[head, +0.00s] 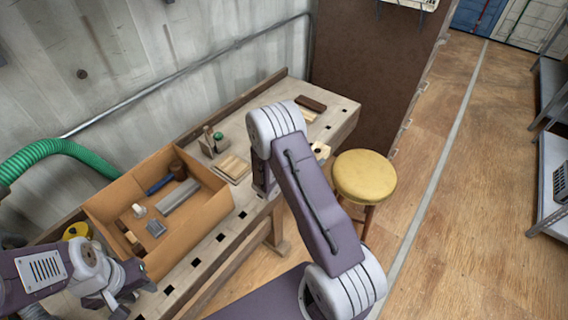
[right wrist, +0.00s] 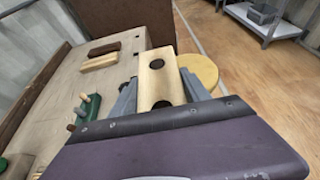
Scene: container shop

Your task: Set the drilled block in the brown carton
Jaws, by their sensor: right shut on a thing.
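The drilled block (right wrist: 155,80) is pale wood with dark round holes. It sits between the fingers of my right gripper (right wrist: 163,95), which is shut on it. In the head view a small part of the block (head: 321,150) shows beside my right arm, which hides most of that gripper. The brown carton (head: 192,236) stands open on the bench at the left, well to the left of the block. My left gripper (head: 133,298) is at the lower left, in front of the carton, with its fingers apart and empty.
The carton holds a blue-handled tool, a grey bar (head: 178,197) and several small pieces. Wooden boards (head: 232,168) and a small green-topped item (head: 218,136) lie on the workbench (head: 236,128) right of it. A yellow stool (head: 364,176) stands beside the bench. A green hose (head: 62,150) is behind.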

